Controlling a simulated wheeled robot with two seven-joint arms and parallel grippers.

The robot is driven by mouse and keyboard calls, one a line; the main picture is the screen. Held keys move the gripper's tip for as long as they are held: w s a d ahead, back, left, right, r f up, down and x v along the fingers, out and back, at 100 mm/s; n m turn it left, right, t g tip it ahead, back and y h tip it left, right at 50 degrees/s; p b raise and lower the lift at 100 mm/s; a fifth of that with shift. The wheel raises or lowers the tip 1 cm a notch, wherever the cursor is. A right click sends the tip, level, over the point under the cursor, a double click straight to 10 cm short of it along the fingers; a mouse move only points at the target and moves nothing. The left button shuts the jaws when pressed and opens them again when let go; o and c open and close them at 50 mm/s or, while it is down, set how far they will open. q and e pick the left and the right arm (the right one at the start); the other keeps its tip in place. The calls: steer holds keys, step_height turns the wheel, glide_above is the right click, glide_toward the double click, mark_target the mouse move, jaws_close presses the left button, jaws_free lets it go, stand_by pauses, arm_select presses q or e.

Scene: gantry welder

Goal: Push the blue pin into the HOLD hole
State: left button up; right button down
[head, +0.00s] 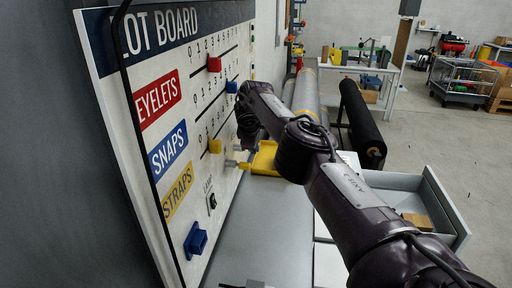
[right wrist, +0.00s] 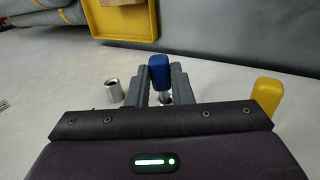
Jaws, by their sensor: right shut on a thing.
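The blue pin (right wrist: 158,70) is between the fingers of my right gripper (right wrist: 160,80) in the right wrist view. A short metal shank shows below its blue head. The right gripper is shut on it. In the head view my right gripper (head: 243,138) is close to the lower right of the lot board (head: 150,100), and I cannot make out the held pin there. A metal cylinder (right wrist: 112,90) stands apart, left of the fingers. No HOLD lettering is readable, so I cannot tell which hole is HOLD. My left gripper is not in view.
The board carries a red block (head: 214,64), a blue block (head: 231,87) and a yellow block (head: 215,146). A yellow bin (head: 263,160) is beside the gripper. A blue bracket (head: 195,240) sits low on the board. An open drawer (head: 440,205) is at the right.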

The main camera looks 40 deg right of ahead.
steer(key=shift+w+a+r, duration=0.3)
steer(key=shift+w+a, duration=0.05)
steer(key=shift+w, duration=0.15)
steer(key=c, duration=1.2)
jaws_free()
steer(key=shift+a+f, duration=0.1)
steer(key=shift+a, duration=0.05)
steer(key=b+v, duration=0.5)
steer(key=v, duration=0.2)
steer(key=shift+s+a+r, duration=0.2)
steer(key=shift+r, duration=0.05)
steer(key=shift+f, duration=0.1)
